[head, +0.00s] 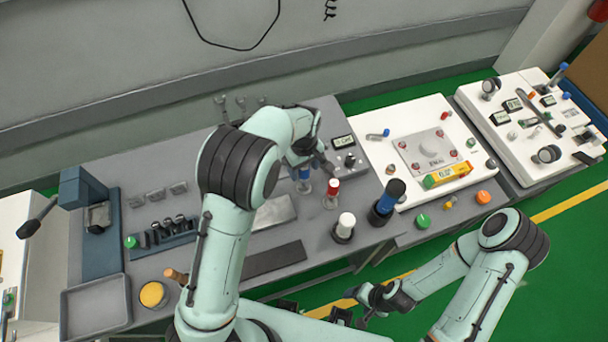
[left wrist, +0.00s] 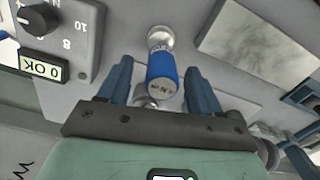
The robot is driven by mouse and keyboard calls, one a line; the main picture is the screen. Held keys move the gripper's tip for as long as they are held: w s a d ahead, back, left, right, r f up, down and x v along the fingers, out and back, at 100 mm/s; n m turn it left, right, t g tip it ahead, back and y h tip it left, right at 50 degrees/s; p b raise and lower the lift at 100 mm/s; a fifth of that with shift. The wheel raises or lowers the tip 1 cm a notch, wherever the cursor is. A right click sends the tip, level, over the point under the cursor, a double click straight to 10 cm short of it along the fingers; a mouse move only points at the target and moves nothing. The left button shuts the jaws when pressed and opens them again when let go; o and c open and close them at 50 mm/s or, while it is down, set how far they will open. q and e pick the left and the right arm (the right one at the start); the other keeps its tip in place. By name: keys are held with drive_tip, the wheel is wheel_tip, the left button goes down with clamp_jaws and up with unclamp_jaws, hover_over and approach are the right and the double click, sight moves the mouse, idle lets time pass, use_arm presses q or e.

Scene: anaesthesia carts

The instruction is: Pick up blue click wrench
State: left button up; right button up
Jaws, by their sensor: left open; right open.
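The blue click wrench (left wrist: 162,68) has a blue cylindrical grip and a silver end. It stands on the grey bench between the fingers of my left gripper (left wrist: 157,76) in the left wrist view. The fingers are open, one on each side of it, with visible gaps. In the head view its blue part (head: 304,174) shows just below my left gripper (head: 312,166), partly covered by it. My right gripper (head: 354,304) is open and empty, low over the front side, away from the bench top.
A red-topped tool (head: 332,190), a white-topped tool (head: 344,226) and a larger blue and black tool (head: 387,200) stand to the right. A gauge box (head: 344,154) is close beside my left gripper. A dark flat plate (head: 274,260) lies in front.

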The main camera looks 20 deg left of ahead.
use_arm(q)
drive_tip(key=shift+f, duration=1.5)
clamp_jaws()
use_arm(e)
drive_tip(key=shift+f, duration=0.1)
use_arm(q)
drive_tip(key=shift+r, duration=0.2)
wheel_tip(320, 180, up, 20)
drive_tip(key=p, duration=0.1)
drive_tip(key=shift+p, duration=0.4)
use_arm(e)
drive_tip(key=w+r, duration=0.2)
drive_tip(key=shift+w+r, duration=0.15)
drive_tip(key=shift+r, duration=0.15)
